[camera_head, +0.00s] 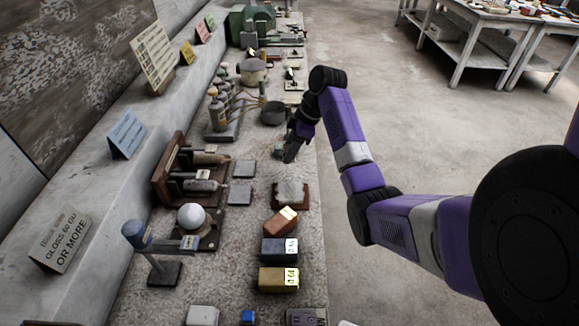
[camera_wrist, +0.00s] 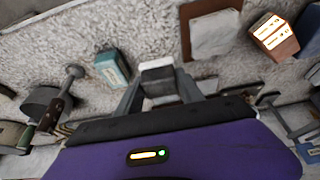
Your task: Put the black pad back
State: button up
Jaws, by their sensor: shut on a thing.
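My gripper (camera_head: 291,150) is over the bench near its right edge, pointing down. In the wrist view its fingers (camera_wrist: 160,92) are closed on a small block (camera_wrist: 157,73) with a pale edge and a dark grey face. It looks like the black pad, though its colour is hard to judge. A teal block (camera_wrist: 112,67) lies beside the fingers, apart from them; it also shows in the head view (camera_head: 278,150). Two flat grey pads (camera_head: 244,168) (camera_head: 240,194) lie on the bench to the left of my gripper.
A wooden base with a pale slab (camera_head: 290,195) is in front of my gripper. Red, blue and yellow labelled blocks (camera_head: 279,279) line up nearer. A dark pot (camera_head: 273,113) and bottles stand behind. A wooden rack (camera_head: 180,175) and white sphere (camera_head: 191,216) are left.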

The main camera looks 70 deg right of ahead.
aim_at(290, 172)
jog(key=shift+f, duration=3.15)
jog(key=shift+f, duration=0.1)
jog(key=o, duration=1.2)
jog(key=v, duration=1.2)
jog(key=shift+p, duration=0.45)
